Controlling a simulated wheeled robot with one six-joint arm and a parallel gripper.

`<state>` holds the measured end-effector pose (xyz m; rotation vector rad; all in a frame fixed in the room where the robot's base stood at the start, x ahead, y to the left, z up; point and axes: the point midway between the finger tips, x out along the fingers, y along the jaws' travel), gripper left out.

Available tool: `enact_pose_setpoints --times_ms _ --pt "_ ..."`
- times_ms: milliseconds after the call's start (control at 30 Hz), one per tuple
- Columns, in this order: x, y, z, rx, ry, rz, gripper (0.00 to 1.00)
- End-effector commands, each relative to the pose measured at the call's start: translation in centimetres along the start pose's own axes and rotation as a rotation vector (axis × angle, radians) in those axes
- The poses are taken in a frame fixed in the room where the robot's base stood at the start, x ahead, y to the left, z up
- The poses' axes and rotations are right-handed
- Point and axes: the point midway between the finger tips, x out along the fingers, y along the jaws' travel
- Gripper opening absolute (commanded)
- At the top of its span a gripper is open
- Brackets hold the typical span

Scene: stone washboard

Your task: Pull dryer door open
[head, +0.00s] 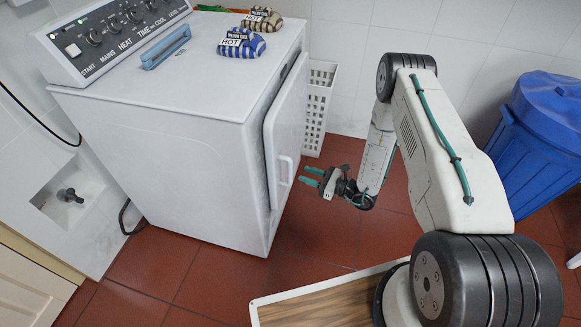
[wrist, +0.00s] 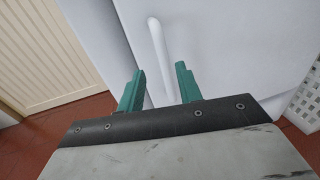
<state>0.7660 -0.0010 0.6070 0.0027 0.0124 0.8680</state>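The white dryer (head: 180,150) stands at the left in the head view. Its door (head: 286,135) is on the right side and looks slightly ajar at its upper edge. The white vertical door handle (head: 285,172) also shows in the wrist view (wrist: 158,55). My gripper (head: 309,176) is just right of the handle, apart from it in the head view. In the wrist view its two green fingers (wrist: 160,80) are spread with a gap between them. The handle's lower end lies beyond that gap, and nothing is held.
A white slatted basket (head: 317,105) stands behind the door. A blue lidded bin (head: 541,135) is at the right. Striped cloth bundles (head: 243,42) and a blue bar-shaped item (head: 166,47) lie on the dryer top. Red tiled floor (head: 320,225) is open before the door.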

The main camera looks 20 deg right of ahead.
Motion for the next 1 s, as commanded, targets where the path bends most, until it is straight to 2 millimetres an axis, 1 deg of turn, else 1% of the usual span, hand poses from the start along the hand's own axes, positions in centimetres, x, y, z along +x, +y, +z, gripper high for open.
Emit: enact_pose_setpoints --times_ms 67,167,400,533,700,933,967,1000 --pt "0.3 -0.4 0.1 -0.005 -0.007 -0.019 0.35" --pt "1.4 -0.4 0.3 -0.010 -0.011 -0.017 0.35" --pt "5.4 -0.3 0.3 -0.010 -0.011 -0.015 0.35" --pt "6.9 -0.4 0.3 -0.009 -0.010 -0.016 0.35" --pt "7.8 -0.4 0.3 -0.008 -0.010 -0.016 0.35" --pt "7.8 -0.5 0.3 -0.008 -0.010 -0.017 0.35" --pt "7.8 -0.5 0.3 -0.008 -0.010 -0.017 0.27" --pt "7.8 -0.5 0.3 -0.008 -0.010 -0.017 0.16"
